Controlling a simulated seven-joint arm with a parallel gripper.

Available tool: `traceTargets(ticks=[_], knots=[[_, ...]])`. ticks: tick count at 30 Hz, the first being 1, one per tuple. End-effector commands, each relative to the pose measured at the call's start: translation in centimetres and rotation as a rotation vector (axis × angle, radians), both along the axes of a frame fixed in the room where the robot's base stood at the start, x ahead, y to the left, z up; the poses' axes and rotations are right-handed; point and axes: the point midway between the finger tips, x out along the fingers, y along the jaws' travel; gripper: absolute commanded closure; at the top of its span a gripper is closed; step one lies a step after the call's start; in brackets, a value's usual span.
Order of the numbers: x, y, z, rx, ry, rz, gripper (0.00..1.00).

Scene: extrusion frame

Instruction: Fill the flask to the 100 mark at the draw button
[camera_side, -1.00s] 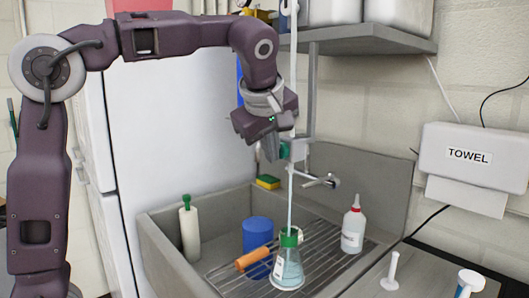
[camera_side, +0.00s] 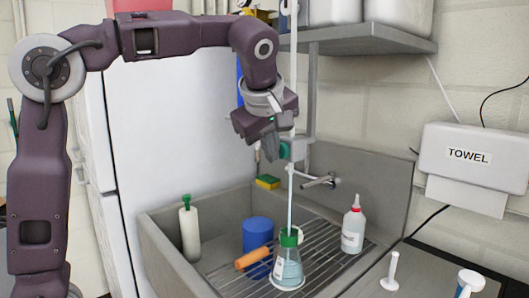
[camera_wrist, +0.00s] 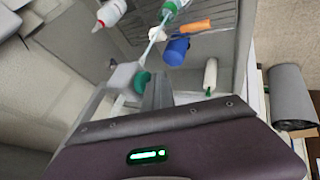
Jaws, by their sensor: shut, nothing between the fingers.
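The flask (camera_side: 288,268) stands upright on the sink's rack, with a green collar and pale teal liquid inside. Its marks are too small to read. A thin pale vertical tube or stream (camera_side: 290,205) runs down to its mouth; I cannot tell which. The flask's top also shows in the wrist view (camera_wrist: 172,6). A round green button (camera_side: 284,151), apparently the draw button, sits on a pale fitting above; it shows in the wrist view (camera_wrist: 142,82) too. My gripper (camera_side: 270,150) is shut and empty beside the button. Contact between them cannot be told.
A blue cup (camera_side: 257,234), orange cylinder (camera_side: 253,259), white squeeze bottle (camera_side: 353,228) and green-topped bottle (camera_side: 189,230) stand or lie in the sink. A metal tap (camera_side: 318,181) projects behind the flask. A grey shelf (camera_side: 375,42) hangs above right.

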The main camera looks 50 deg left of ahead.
Motion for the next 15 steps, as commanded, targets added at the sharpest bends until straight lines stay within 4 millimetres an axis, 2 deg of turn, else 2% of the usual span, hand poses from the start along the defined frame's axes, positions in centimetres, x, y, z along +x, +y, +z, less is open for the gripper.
traceTargets(ticks=[12, 15], knots=[[0.2, -0.01, 0.02, 0.001, -0.006, -0.002, 1.0], [-0.37, -0.01, 0.09, 0.001, -0.007, -0.003, 1.0]])
